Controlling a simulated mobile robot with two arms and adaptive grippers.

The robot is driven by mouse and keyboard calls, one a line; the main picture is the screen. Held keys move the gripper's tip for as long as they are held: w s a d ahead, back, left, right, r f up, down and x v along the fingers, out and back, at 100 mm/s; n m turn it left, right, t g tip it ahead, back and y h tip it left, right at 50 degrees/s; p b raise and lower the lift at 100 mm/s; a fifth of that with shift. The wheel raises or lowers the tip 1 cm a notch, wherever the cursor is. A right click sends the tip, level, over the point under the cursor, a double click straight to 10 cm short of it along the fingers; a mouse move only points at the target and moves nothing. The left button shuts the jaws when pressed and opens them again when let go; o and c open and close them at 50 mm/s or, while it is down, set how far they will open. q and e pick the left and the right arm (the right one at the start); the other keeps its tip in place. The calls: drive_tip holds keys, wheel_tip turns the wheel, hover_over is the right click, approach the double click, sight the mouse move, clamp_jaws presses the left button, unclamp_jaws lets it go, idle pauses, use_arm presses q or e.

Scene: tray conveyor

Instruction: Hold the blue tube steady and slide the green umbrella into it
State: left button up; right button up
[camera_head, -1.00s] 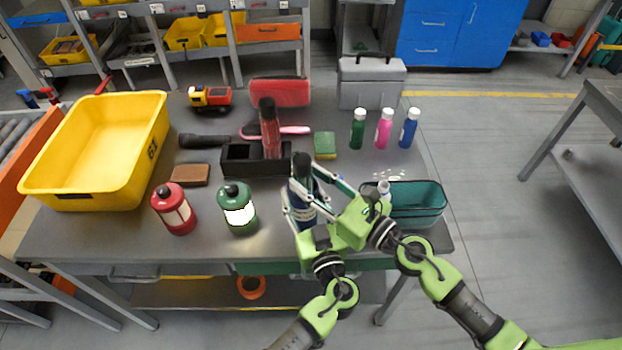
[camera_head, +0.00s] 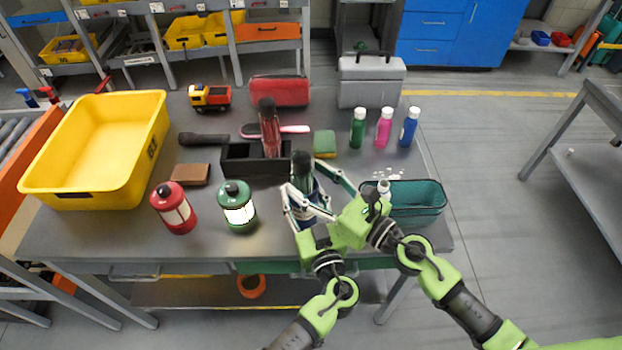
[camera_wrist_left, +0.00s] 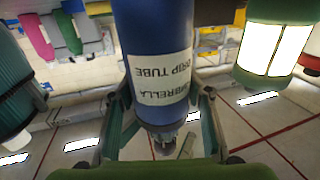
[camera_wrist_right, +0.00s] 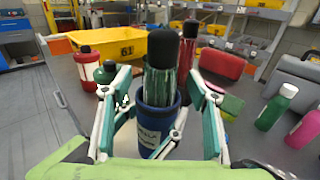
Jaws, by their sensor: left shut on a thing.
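The blue tube (camera_wrist_left: 155,32) stands upright, with its "umbrella drip tube" label showing in the left wrist view. My left gripper (camera_wrist_left: 158,112) is shut around its lower part. The green umbrella (camera_wrist_right: 160,86), with a black handle, stands upright with its lower part inside the tube (camera_wrist_right: 150,122). Its handle and a short green length stick out above the rim.
A red umbrella (camera_head: 270,133) stands in a black holder (camera_head: 236,164) behind the tube. A green lantern (camera_head: 238,208) and a red lantern (camera_head: 175,209) stand to the left. A teal basket (camera_head: 420,205) lies close on the right. Several bottles stand farther back.

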drive_tip(key=v, duration=1.2)
idle(0.5)
use_arm(q)
drive_tip(key=o, duration=1.2)
drive_tip(key=shift+o, duration=0.2)
drive_tip(key=shift+s, duration=0.1)
